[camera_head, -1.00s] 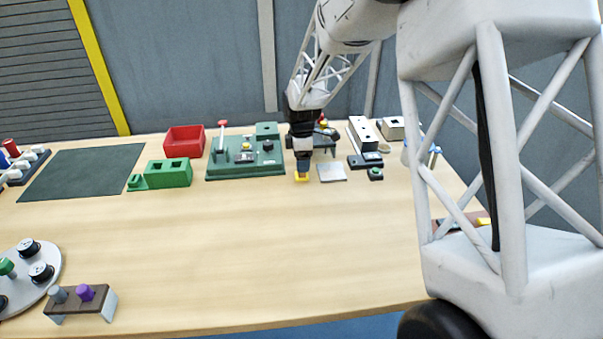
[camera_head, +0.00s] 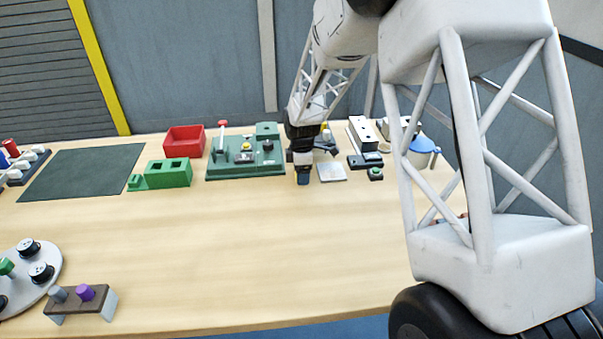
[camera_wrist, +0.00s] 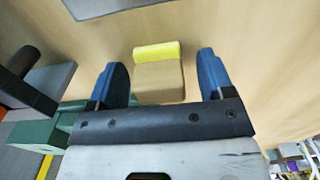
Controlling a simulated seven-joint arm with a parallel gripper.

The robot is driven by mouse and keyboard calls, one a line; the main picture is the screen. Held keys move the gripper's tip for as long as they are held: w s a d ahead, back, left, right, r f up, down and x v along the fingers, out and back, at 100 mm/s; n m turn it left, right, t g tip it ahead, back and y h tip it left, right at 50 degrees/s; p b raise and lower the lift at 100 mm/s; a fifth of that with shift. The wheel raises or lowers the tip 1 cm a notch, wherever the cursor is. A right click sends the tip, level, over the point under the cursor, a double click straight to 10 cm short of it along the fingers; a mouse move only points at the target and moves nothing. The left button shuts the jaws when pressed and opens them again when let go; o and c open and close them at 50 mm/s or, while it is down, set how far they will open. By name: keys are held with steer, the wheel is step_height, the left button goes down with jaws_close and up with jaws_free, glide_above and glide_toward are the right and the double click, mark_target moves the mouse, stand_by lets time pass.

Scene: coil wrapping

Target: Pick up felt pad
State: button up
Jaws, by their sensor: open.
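A small tan block with a yellow strip along one end (camera_wrist: 158,80) lies on the table, and I take it for the felt pad. In the wrist view it sits between the two blue fingers of my gripper (camera_wrist: 162,72). The fingers are apart, with a visible gap on each side of the block. I cannot tell how far the fingertips are above the table. In the head view my gripper (camera_head: 303,180) points down at the table and hides the block.
A grey square plate (camera_head: 332,173) lies just right of my gripper. A green fixture board (camera_head: 220,172) stands close on the left, with a green two-hole block (camera_head: 168,174) and a red bin (camera_head: 184,140) beyond. The front middle of the table is clear.

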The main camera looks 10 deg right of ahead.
steer(key=shift+c, duration=0.4)
steer(key=c, duration=1)
steer(key=shift+r, duration=0.15)
steer(key=shift+r, duration=0.8)
steer(key=shift+s+r, duration=0.15)
steer(key=shift+r, duration=0.8)
steer(key=s, duration=0.5)
steer(key=s+d, duration=0.1)
steer(key=s, duration=0.4)
steer(key=s+r, duration=0.1)
steer(key=s, duration=0.4)
steer(key=shift+s+d+r, duration=0.1)
steer(key=shift+s+d, duration=0.2)
steer(key=shift+s, duration=0.05)
steer(key=o, duration=0.4)
steer(key=shift+c, duration=1.2)
